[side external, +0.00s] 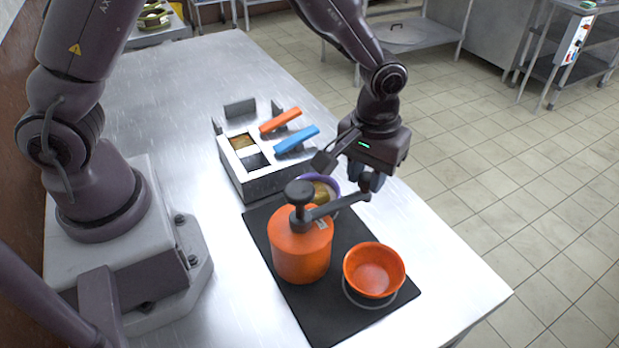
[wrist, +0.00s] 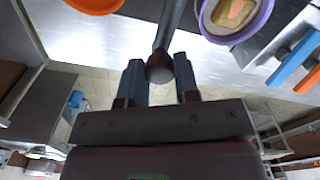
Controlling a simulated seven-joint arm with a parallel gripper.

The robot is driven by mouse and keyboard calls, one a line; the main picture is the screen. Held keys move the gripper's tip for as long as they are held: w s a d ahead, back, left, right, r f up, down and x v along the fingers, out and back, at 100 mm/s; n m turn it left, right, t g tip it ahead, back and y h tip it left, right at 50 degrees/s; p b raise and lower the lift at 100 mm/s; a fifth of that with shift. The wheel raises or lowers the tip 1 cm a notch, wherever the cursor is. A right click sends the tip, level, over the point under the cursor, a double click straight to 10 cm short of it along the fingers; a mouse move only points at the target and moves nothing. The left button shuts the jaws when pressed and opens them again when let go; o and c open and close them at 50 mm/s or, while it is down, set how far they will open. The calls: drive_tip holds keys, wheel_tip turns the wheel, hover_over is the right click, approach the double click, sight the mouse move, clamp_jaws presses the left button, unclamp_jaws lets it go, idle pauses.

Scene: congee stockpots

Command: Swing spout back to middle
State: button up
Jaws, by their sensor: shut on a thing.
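An orange dispenser pot (side external: 302,250) with a dark pump head stands on a black mat (side external: 262,222). Its grey spout (side external: 330,207) points up and to the right in the side view, passing in front of a purple-rimmed bowl (side external: 331,183) with brownish food. My gripper (side external: 369,186) is shut on the spout's outer end. In the wrist view the spout (wrist: 170,28) runs down to its rounded tip between my two fingers (wrist: 160,72). The purple bowl (wrist: 262,22) lies right of the spout there. An orange bowl (side external: 375,270) sits on a ring at the mat's right side.
A steel holder (side external: 262,182) with brown and dark compartments stands behind the mat. Orange (side external: 280,120) and blue (side external: 297,139) handles lie across it. The metal counter (side external: 455,280) is bare at right, ending at an edge above the tiled floor.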

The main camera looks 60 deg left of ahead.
drive_tip(key=o, duration=0.5)
drive_tip(key=shift+r, duration=3.5)
